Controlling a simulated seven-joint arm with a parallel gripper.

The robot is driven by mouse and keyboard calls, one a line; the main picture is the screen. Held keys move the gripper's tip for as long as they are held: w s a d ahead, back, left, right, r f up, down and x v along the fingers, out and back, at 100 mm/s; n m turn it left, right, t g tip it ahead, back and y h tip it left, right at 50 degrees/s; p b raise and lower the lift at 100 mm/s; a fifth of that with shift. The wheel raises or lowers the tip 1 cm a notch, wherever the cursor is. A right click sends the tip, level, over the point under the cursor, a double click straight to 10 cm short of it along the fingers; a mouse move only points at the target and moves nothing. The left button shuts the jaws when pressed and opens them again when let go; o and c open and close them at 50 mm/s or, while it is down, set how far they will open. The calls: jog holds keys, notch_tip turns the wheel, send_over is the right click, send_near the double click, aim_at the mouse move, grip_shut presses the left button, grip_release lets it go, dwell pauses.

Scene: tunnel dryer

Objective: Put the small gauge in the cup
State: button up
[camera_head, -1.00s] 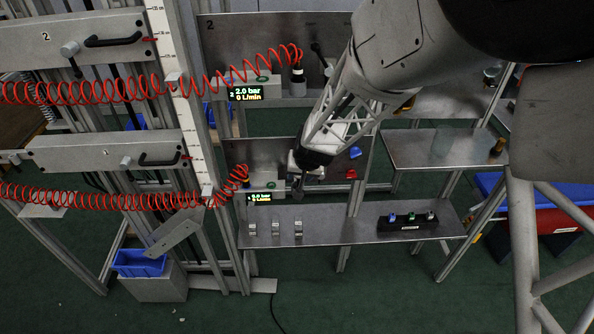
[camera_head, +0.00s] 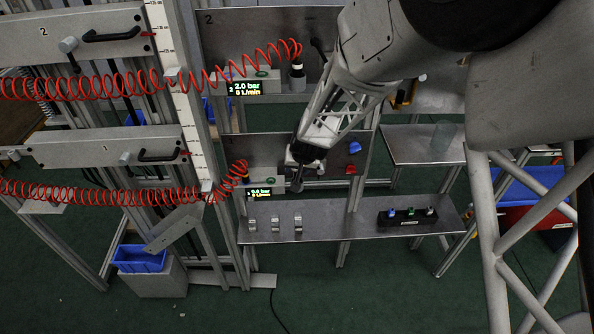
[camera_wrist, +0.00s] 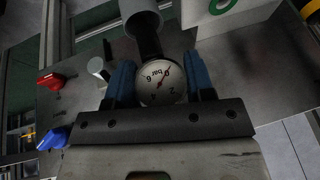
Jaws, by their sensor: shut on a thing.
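In the head view my gripper (camera_head: 297,183) is in front of the lower panel, above the left part of the long shelf. The gauge is not clear there. A translucent greenish cup (camera_head: 443,135) stands on the right-hand shelf, apart from my gripper.
The long metal shelf (camera_head: 340,226) carries several small metal clips at its left and a black switch block (camera_head: 407,216) at its right. Blue (camera_head: 355,147) and red (camera_head: 351,169) knobs stick out from the panel. Red coiled hoses (camera_head: 110,196) hang at left.

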jog(key=shift+f, duration=0.85)
jog(key=shift+f, duration=0.15)
jog(key=o, duration=1)
jog(key=shift+r, duration=0.2)
jog(key=v, duration=1.2)
jog(key=shift+w, duration=0.1)
jog(key=s+d+r, duration=0.4)
jog(key=s+r, duration=0.3)
jog(key=s, duration=0.1)
jog(key=s+d+r, duration=0.3)
jog(key=s+r, duration=0.4)
jog(key=s+d+r, duration=0.1)
jog(key=s+d, duration=0.1)
jog(key=s, duration=0.3)
jog(key=s+d+r+g+h, duration=0.1)
jog(key=s+r, duration=0.1)
jog(key=s, duration=0.4)
jog(key=s+d+r+g+h, duration=0.1)
jog(key=s+d, duration=0.1)
jog(key=s, duration=0.3)
jog(key=shift+s+d+r, duration=0.2)
jog(key=shift+d+r, duration=0.1)
jog(key=shift+d, duration=0.05)
